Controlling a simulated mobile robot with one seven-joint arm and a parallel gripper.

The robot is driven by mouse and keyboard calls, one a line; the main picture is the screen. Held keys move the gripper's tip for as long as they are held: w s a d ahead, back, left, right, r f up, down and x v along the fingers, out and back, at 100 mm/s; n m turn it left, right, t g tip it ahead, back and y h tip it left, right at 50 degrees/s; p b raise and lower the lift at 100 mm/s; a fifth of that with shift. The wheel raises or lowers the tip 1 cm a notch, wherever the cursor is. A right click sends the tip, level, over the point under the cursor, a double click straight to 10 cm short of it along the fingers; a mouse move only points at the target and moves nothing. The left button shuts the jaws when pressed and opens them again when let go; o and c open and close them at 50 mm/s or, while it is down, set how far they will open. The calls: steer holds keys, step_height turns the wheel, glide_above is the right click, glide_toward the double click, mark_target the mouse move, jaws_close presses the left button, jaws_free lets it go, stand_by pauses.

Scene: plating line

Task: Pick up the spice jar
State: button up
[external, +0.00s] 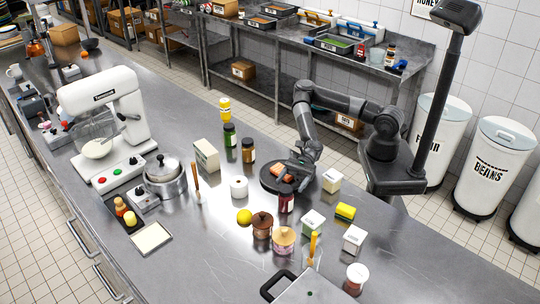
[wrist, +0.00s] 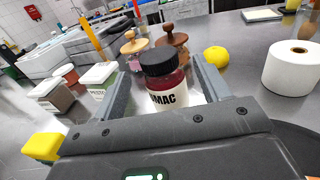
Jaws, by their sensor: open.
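The spice jar (external: 286,203) is dark red with a black lid and stands upright on the steel counter. In the wrist view the spice jar (wrist: 165,80) shows a white label ending in "UMAC". My gripper (external: 290,183) is low over the counter, right behind the jar in the external view. In the wrist view my gripper (wrist: 162,72) is open, one finger on each side of the jar. I cannot tell whether either finger touches it. The jar's lower part is hidden by the gripper body.
Taller jars (external: 248,151) stand farther back.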

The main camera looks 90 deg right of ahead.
mark_target(289, 186)
steer(key=shift+x, duration=2.3)
steer(key=shift+s+f, duration=0.1)
steer(key=shift+c, duration=0.3)
steer(key=c, duration=1.2)
steer(key=shift+o, duration=0.2)
